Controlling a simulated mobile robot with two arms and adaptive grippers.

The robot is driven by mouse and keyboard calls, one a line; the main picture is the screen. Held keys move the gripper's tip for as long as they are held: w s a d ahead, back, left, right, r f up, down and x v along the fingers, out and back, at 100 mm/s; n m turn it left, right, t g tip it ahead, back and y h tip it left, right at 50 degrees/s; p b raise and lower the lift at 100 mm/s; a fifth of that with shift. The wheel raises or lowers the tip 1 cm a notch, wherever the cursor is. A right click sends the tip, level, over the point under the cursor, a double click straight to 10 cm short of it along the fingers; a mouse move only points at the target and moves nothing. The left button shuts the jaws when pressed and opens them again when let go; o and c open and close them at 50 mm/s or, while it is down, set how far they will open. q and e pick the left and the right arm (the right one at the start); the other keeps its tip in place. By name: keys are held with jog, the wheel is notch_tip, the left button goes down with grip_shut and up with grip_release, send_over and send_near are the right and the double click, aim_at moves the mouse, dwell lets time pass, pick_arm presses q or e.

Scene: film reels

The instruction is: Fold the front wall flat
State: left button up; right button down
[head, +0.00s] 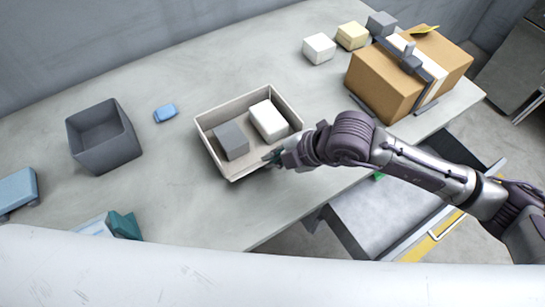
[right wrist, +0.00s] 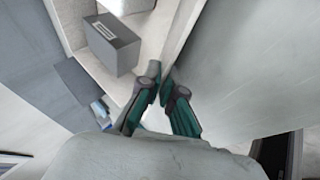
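An open beige box (head: 204,137) stands on the table in the head view, with a grey block (head: 231,141) and a white block (head: 268,120) inside. Its front wall (head: 246,172), the near side toward my right arm, looks upright. My right gripper (head: 270,157) is at that wall's rim. In the right wrist view, the teal fingers (right wrist: 161,75) converge at the tips on the wall's thin edge (right wrist: 184,38), one on each side. The grey block (right wrist: 112,48) shows on the inner side. Contact is partly hidden by the fingers. My left gripper is not in view.
A brown carton (head: 377,87) stands right, behind my right arm. Small blocks, including a white one (head: 319,48), stand behind. A dark grey open bin (head: 103,138) and a blue item (head: 165,113) are left. The table in front of the box is mostly clear up to its edge.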

jog(key=c, duration=1.4)
grip_release()
jog(key=shift+o, duration=0.2)
jog(key=v, duration=1.2)
